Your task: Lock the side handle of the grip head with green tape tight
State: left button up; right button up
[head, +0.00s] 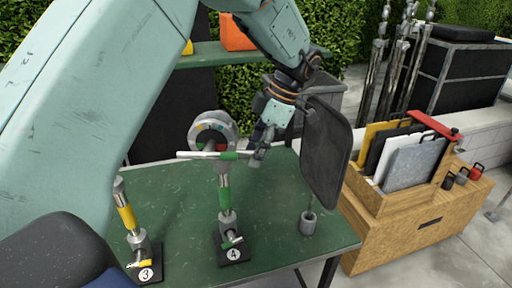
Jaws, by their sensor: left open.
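The stand with green tape (226,196) is upright on the black base marked 4, on the green table. A pale bar with green tape (205,155) lies across its top. A lower side handle with green tape (232,242) is near the base. My left gripper (257,153) is open at the right end of the top bar, close to the grip head; whether it touches is unclear. Its fingers partly hide that end. My right gripper is not in view.
A yellow-taped stand (126,212) on base 3 is to the left. A black panel (326,154) rises right of my gripper, above a small metal cylinder (308,223). A wooden crate of panels (432,215) is further right. The table's middle right (275,225) is clear.

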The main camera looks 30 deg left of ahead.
pick_arm(q)
jog(key=shift+w+f, duration=0.4)
jog(key=shift+w, duration=0.4)
jog(key=c, duration=0.4)
jog(key=shift+s+r, duration=0.3)
jog(key=shift+s, duration=0.2)
jog(key=c, duration=0.5)
jog(key=shift+w, duration=0.1)
grip_shut()
jog(key=shift+w+f, duration=0.1)
jog(key=shift+s+t, duration=0.2)
jog(key=shift+t, duration=0.1)
jog(key=shift+d+t+y, duration=0.1)
jog(key=shift+t+y, duration=0.3)
jog(key=shift+y, duration=0.1)
jog(key=o, duration=0.9)
grip_release()
